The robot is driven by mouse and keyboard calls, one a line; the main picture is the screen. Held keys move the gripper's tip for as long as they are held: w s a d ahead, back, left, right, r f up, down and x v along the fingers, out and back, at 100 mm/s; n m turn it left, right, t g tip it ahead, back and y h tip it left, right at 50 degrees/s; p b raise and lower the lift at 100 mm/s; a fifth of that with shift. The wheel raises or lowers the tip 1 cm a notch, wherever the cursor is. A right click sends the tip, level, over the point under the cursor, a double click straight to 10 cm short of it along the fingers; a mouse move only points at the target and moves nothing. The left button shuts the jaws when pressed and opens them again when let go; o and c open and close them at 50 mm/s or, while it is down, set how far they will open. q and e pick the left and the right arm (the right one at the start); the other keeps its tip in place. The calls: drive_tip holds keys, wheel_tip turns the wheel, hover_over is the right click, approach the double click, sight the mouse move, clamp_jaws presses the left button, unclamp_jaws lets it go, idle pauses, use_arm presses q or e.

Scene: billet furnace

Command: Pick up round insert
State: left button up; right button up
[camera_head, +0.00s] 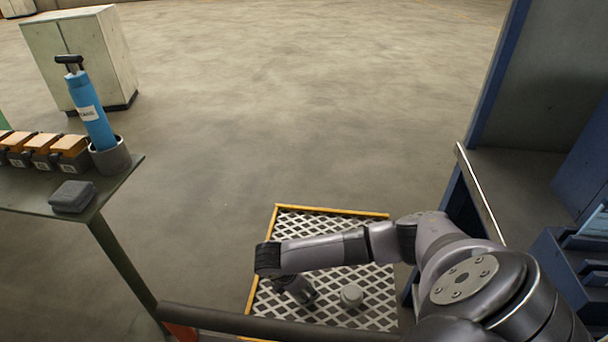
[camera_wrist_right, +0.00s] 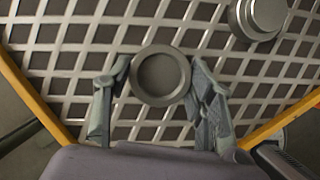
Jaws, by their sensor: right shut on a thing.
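A round grey insert (camera_wrist_right: 161,76) with a raised rim and a shallow recess sits between the fingertips of my right gripper (camera_wrist_right: 158,92) in the right wrist view. The fingers are closed on its two sides. In the head view my right gripper (camera_head: 303,292) points down at the grating, and I cannot make out the held insert there. Whether the insert still touches the grating is unclear. A second round metal piece (camera_head: 351,295) stands on the grating to the right of the gripper. It also shows in the right wrist view (camera_wrist_right: 260,17). My left gripper is not in view.
The grating (camera_head: 330,225) has a raised yellow edge. A table (camera_head: 25,190) at left carries a blue cylinder (camera_head: 92,112) in a cup, several orange-topped blocks and a grey box (camera_head: 72,196). A blue-framed bench (camera_head: 515,185) stands at right.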

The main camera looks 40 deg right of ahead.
clamp_jaws()
drive_tip(key=shift+r, duration=0.15)
